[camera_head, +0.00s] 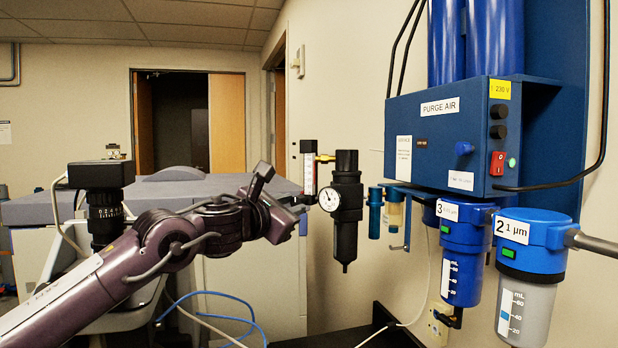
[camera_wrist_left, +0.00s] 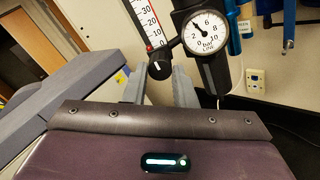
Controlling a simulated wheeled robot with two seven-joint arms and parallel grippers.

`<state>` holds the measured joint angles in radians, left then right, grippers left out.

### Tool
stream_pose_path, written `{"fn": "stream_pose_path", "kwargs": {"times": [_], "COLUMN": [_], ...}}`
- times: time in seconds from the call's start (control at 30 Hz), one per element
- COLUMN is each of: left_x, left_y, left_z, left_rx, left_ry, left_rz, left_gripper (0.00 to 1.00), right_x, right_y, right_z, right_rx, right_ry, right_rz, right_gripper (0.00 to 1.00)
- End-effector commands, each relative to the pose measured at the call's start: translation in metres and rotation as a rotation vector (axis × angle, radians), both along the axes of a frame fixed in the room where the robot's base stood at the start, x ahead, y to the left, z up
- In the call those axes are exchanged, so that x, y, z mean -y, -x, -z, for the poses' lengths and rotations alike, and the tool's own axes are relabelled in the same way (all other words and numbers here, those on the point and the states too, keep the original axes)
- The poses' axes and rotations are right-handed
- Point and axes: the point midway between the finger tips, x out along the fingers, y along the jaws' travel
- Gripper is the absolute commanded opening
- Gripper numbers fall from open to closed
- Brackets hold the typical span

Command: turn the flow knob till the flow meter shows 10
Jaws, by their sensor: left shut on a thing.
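The flow meter (camera_wrist_left: 146,22) is an upright white scale at the top of the left wrist view, with 10, 20 and 30 on it and red beside the scale. The flow knob (camera_wrist_left: 159,70) is black with a white mark, just below the meter. My left gripper (camera_wrist_left: 160,84) has a finger on each side of the knob and is shut on it. My right gripper is not in view.
A round pressure gauge (camera_head: 329,199) sits on a black regulator (camera_head: 346,225) close right of the gripper. The blue purge air unit (camera_head: 455,130) and its filter bowls (camera_head: 526,245) hang further right. A grey bench (camera_head: 215,184) stands behind my left arm.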

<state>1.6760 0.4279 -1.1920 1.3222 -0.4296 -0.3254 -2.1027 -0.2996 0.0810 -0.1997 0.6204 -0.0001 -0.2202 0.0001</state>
Motion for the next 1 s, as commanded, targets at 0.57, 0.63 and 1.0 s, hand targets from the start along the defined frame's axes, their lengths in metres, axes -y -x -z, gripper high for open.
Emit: {"fn": "stream_pose_path", "kwargs": {"times": [0.57, 0.63, 1.0], "left_x": [0.0002, 0.0, -0.0001], "left_y": [-0.0001, -0.0001, -0.0002], "left_z": [0.0008, 0.0008, 0.0008], "left_rx": [-0.58, -0.577, -0.575], "left_ry": [0.864, 0.86, 0.857], "left_rz": [0.0, -0.001, -0.001], "left_gripper": [0.0, 0.0, 0.0], "right_x": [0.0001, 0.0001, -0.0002], "right_y": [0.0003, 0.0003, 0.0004], "right_z": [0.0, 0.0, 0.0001], "right_rx": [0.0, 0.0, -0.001], "right_ry": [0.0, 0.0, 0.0], "right_rz": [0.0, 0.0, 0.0], "right_gripper": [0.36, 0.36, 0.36]}}
